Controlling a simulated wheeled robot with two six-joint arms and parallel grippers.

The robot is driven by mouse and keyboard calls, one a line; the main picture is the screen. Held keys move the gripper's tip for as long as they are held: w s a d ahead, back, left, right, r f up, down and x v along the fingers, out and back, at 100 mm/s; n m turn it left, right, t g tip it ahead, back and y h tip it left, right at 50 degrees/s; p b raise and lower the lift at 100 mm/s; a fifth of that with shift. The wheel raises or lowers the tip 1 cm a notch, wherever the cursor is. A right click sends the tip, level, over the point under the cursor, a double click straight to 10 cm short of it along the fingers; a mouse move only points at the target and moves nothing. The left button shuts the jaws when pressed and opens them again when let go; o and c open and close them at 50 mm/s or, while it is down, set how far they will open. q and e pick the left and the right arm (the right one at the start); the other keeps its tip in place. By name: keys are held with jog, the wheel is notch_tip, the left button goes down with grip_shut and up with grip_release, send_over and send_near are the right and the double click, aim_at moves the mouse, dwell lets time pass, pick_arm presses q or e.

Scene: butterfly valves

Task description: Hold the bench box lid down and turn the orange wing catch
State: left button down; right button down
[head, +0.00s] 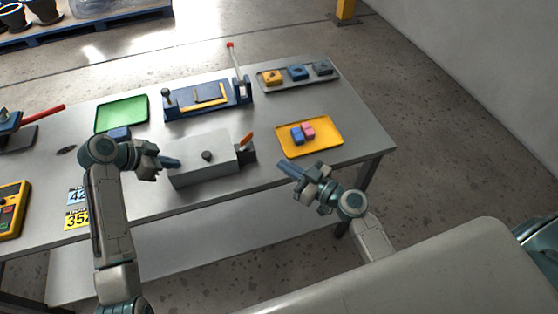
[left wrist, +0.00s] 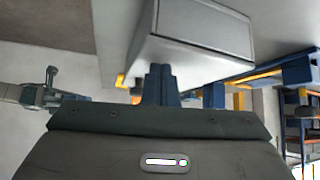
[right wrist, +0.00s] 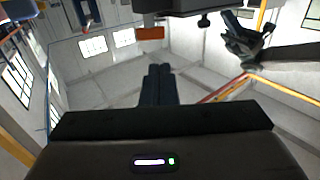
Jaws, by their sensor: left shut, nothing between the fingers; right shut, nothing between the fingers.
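The grey bench box (head: 200,170) stands near the table's front edge, with a dark round knob (head: 207,156) on its lid. The orange wing catch (head: 246,139) sticks up at a slant from a dark block (head: 246,156) at the box's right end. It also shows in the right wrist view (right wrist: 150,33). My left gripper (head: 178,163) is shut and empty by the box's left end; I cannot tell whether it touches. The box fills the top of the left wrist view (left wrist: 200,45). My right gripper (head: 282,165) is shut and empty, in front and to the right of the catch, apart from it.
A yellow tray (head: 330,147) with a blue and a pink block lies to the right of the box. Behind are a green tray (head: 122,114), a blue fixture (head: 180,111) with a red-tipped lever, and a grey tray (head: 300,85) of parts. A yellow device (head: 12,210) sits far left.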

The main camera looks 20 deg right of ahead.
aim_at(242, 143)
pick_arm(q)
jog(key=shift+f, duration=0.2)
pick_arm(e)
jog(key=x, duration=1.2)
jog(key=shift+w+a, duration=0.25)
jog(key=shift+a, duration=0.3)
pick_arm(q)
jog(key=shift+s, duration=0.1)
pick_arm(e)
jog(key=shift+a, duration=0.1)
pick_arm(q)
jog(key=shift+s+d+r, duration=0.1)
jog(key=shift+d+r, duration=0.1)
pick_arm(e)
jog(key=shift+w+a+r, duration=0.1)
jog(key=shift+a, duration=0.2)
pick_arm(q)
jog(key=shift+d+r, duration=0.1)
jog(key=shift+r, duration=0.05)
pick_arm(e)
jog(key=shift+a+r, duration=0.1)
jog(key=shift+r, duration=0.1)
